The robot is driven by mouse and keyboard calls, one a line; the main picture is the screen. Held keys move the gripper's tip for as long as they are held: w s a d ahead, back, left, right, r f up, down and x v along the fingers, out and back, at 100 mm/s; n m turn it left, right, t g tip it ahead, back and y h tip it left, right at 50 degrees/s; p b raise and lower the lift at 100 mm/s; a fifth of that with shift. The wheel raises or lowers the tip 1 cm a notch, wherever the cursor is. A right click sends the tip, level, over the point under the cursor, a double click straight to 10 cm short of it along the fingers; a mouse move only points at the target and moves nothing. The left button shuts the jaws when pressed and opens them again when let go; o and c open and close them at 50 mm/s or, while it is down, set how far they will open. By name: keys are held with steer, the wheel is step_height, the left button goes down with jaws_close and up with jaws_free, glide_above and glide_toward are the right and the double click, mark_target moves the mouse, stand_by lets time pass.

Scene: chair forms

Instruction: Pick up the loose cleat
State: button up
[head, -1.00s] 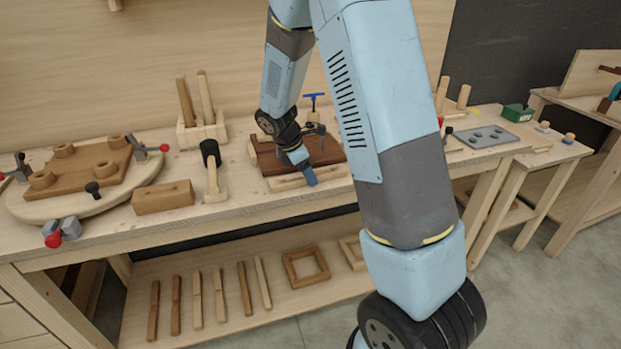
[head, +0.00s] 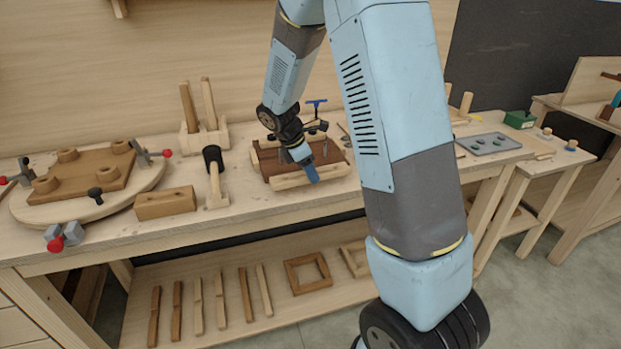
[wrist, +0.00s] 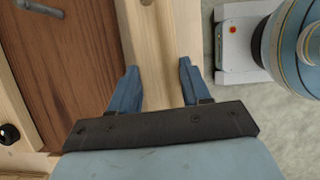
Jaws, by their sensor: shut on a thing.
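The loose cleat (head: 335,173) is a pale wooden bar along the front of a dark brown panel (head: 333,154) on the bench. My gripper (head: 312,178) reaches down over the middle of the bar, and its blue fingers partly cover it. In the wrist view the cleat (wrist: 152,55) runs between the two fingers of my gripper (wrist: 157,88), which is shut on it. The brown panel (wrist: 75,60) lies to its left there. I cannot tell whether the cleat is clear of the bench.
A mallet (head: 214,175) and a wooden block (head: 165,203) stand left of the panel. A round board (head: 30,213) with clamps is further left. A grey tray (head: 488,143) lies to the right. Frames and sticks lie on the lower shelf (head: 220,338).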

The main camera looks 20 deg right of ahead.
steer(key=s+r, duration=1)
steer(key=s, duration=0.4)
stand_by(0.4)
